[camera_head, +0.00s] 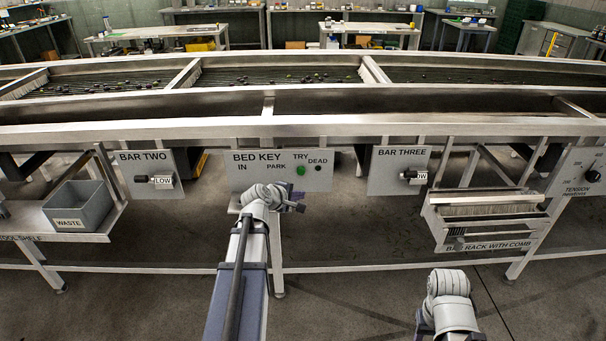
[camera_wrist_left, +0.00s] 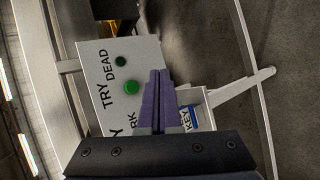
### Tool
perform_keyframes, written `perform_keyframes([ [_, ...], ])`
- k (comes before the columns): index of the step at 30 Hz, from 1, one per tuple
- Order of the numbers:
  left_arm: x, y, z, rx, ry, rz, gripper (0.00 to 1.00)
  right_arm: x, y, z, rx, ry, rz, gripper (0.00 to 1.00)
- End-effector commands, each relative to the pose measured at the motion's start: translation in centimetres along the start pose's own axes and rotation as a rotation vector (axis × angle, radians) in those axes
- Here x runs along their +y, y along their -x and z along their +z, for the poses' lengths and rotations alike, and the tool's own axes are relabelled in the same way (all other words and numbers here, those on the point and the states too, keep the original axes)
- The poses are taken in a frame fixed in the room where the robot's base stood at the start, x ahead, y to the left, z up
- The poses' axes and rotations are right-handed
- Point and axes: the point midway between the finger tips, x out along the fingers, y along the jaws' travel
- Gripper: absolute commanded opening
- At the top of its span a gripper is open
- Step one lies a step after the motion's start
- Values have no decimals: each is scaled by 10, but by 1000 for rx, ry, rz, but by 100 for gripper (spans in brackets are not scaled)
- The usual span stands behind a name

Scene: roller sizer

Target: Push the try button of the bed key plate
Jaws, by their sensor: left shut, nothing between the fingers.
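The bed key plate (camera_head: 245,181) hangs under the machine's front rail, with IN, PARK, TRY and DEAD lettering. My left gripper (camera_head: 298,207) is below the try button in the head view. Its purple fingers (camera_wrist_left: 158,72) are shut and empty, beside the try button in the wrist picture; contact is not visible.
A blue-and-white KEY label (camera_wrist_left: 187,117) shows beside the fingers. The bar two plate (camera_head: 140,184) and bar three plate (camera_head: 390,182) flank the bed key plate. A waste bin (camera_head: 80,208) stands left; a comb rack (camera_head: 485,220) hangs right. My right arm shows low right.

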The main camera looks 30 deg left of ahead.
Motion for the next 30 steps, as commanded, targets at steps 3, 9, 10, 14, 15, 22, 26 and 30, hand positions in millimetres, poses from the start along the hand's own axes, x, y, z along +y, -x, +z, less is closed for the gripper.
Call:
perform_keyframes([
  [3,1,-1,0,-1,-1,-1,0,0,0,0,0,0,0,50],
  [9,6,-9,-6,-1,-2,-1,0,0,0,0,0,0,0,50],
  [10,7,-11,-7,-1,-2,-1,0,0,0,0,0,0,0,50],
  [14,14,-20,-14,-1,-2,-1,0,0,0,0,0,0,0,50],
  [15,17,-24,-17,-1,-2,-1,0,0,0,0,0,0,0,50],
  [22,33,-46,-33,-1,-3,-1,0,0,0,0,0,0,0,50],
  [26,41,-56,-40,-1,-3,-1,0,0,0,0,0,0,0,50],
  [30,44,-62,-44,-1,-3,-1,0,0,0,0,0,0,0,50],
])
